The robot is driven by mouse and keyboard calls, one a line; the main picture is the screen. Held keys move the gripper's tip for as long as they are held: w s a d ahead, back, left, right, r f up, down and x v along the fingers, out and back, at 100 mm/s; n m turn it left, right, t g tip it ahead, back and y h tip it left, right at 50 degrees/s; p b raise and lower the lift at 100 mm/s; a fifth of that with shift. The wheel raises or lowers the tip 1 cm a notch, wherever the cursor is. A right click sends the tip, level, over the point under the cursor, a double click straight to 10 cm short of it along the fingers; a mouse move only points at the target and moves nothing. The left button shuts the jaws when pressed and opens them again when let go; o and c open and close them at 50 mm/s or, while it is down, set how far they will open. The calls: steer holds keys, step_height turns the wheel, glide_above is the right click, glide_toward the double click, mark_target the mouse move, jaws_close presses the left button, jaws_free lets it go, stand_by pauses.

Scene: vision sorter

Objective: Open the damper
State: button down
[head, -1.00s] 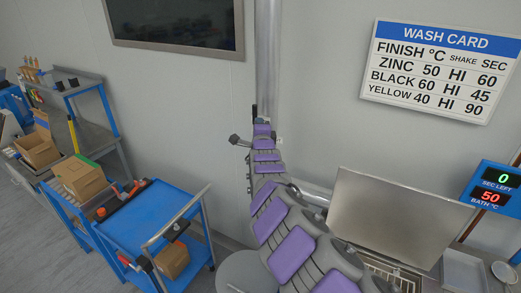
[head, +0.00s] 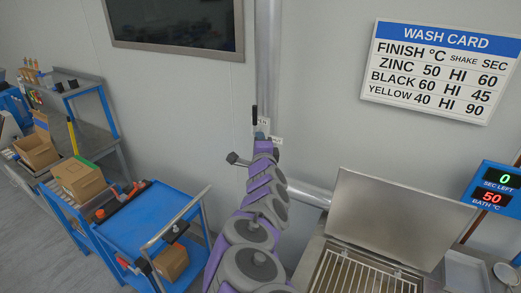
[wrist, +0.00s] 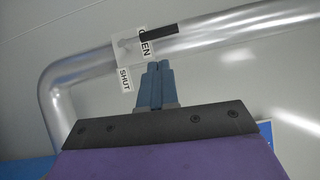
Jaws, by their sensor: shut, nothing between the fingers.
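The damper is on the silver duct (head: 268,60) against the wall. Its black handle (head: 255,115) stands upright along the duct in the head view. In the wrist view the handle (wrist: 158,33) lies along the duct and across the OPEN label (wrist: 144,45), partly covering it. The SHUT label (wrist: 125,79) is uncovered, to the lower left. My gripper (wrist: 153,66) is shut and empty, its blue-grey fingertips just below the handle's plate in the picture and apart from the handle. In the head view my gripper (head: 260,136) is small and just below the handle.
A steel basin with a raised lid (head: 395,217) and a rack stands at right. A blue cart (head: 150,225) with a box stands at left. A wash card (head: 440,70) and a blue display (head: 496,190) are on the right. Grey floor shows at far left.

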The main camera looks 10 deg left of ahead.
steer(key=shift+p+v, duration=0.35)
steer(key=shift+v, duration=2.45)
steer(key=shift+a, duration=0.15)
